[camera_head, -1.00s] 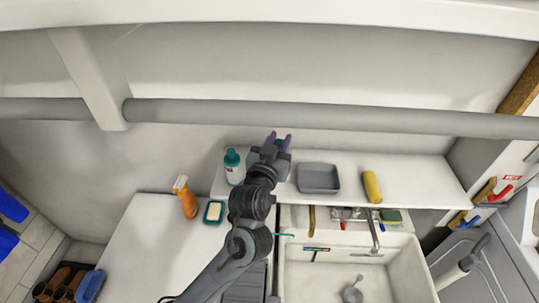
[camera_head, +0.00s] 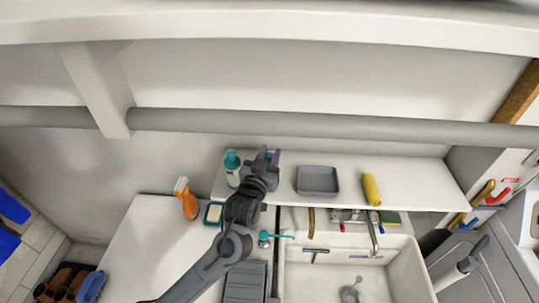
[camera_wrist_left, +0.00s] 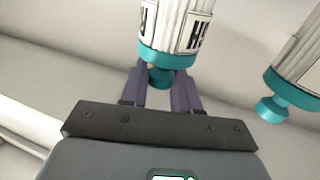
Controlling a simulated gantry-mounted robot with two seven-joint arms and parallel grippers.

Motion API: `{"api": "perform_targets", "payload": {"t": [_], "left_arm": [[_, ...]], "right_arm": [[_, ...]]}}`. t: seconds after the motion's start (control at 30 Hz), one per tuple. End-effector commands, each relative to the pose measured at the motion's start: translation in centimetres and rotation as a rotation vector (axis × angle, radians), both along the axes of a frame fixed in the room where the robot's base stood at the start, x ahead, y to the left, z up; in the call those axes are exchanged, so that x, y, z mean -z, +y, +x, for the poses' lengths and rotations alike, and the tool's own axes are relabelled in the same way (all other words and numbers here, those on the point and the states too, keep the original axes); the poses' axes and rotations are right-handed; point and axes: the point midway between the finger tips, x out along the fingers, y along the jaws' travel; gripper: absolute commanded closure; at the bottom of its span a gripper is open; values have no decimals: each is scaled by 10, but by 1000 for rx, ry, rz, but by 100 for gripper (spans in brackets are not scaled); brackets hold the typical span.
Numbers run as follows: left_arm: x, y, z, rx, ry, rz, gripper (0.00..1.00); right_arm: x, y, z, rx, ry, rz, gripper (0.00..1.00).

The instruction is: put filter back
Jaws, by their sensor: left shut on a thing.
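In the left wrist view, my left gripper (camera_wrist_left: 160,82) is shut on the teal knob of a white ribbed filter (camera_wrist_left: 178,30) with a teal end band and dark lettering. In the head view, my left gripper (camera_head: 268,155) is over the shelf, just right of a white bottle-shaped item with a teal top (camera_head: 232,168). My arm mostly hides the held filter there. A second similar white and teal item (camera_wrist_left: 294,75) stands apart at the right of the left wrist view. My right gripper is not in view.
The white shelf (camera_head: 430,188) also holds a grey tray (camera_head: 318,180) and a yellow roll (camera_head: 371,189). An orange spray bottle (camera_head: 187,200) and a soap dish (camera_head: 214,213) are on the lower counter (camera_head: 150,240). A sink (camera_head: 400,265) is below; a pipe (camera_head: 330,124) crosses above.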

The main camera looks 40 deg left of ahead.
Motion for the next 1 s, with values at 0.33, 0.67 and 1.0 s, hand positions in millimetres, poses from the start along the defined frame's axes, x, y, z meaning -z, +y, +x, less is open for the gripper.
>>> {"api": "perform_targets", "payload": {"t": [0.33,0.67,1.0], "left_arm": [[3,0,0,0,1,0,51],[2,0,0,0,0,0,44],[3,-12,-29,1,1,-4,44]], "right_arm": [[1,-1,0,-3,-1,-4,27],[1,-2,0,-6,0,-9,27],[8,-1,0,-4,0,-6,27]]}}
